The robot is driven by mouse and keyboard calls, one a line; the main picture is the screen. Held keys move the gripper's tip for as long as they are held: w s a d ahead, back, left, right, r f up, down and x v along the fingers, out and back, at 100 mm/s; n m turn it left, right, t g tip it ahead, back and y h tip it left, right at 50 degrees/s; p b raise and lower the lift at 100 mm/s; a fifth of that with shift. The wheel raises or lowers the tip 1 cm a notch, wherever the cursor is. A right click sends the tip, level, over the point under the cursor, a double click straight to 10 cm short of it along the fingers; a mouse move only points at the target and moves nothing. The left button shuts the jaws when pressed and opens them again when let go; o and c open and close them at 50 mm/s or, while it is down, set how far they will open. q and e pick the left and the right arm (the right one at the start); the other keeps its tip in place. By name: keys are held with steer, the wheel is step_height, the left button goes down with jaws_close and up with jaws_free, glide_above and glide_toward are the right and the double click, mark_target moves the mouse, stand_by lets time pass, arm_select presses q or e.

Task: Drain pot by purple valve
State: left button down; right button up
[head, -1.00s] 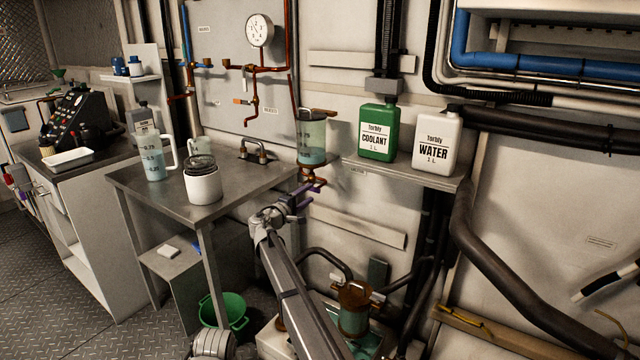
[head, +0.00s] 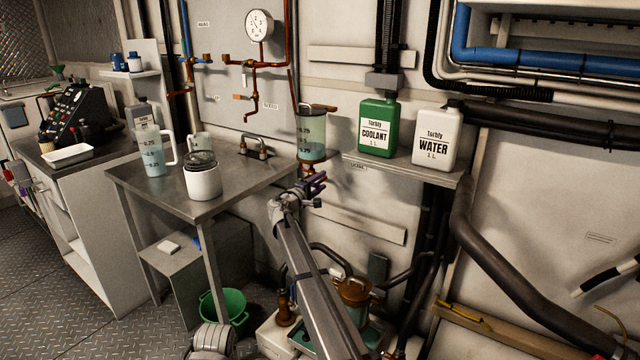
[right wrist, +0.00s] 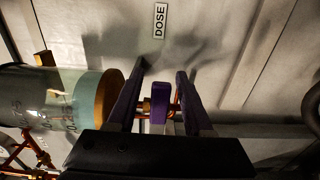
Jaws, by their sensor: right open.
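The pot (head: 311,140) is a clear graduated cylinder with pale teal liquid, mounted on the wall; in the right wrist view (right wrist: 55,97) it lies sideways at the left with its copper-coloured base. The purple valve (right wrist: 159,106) shows as a small purple handle on a brass fitting just beyond that base. My right gripper (right wrist: 158,104) is open, with one finger on each side of the handle and visible gaps between. In the head view my right gripper (head: 314,186) is just under the pot and hides most of the valve. My left gripper is out of view.
A shelf (head: 411,172) right of the pot bears a green coolant jug (head: 378,128) and a white water jug (head: 436,140). A metal table (head: 232,185) on the left holds a measuring jug (head: 153,153) and a white lidded container (head: 203,178). A green bucket (head: 222,306) stands on the floor.

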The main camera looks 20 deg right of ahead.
jaws_close()
stand_by(1.3)
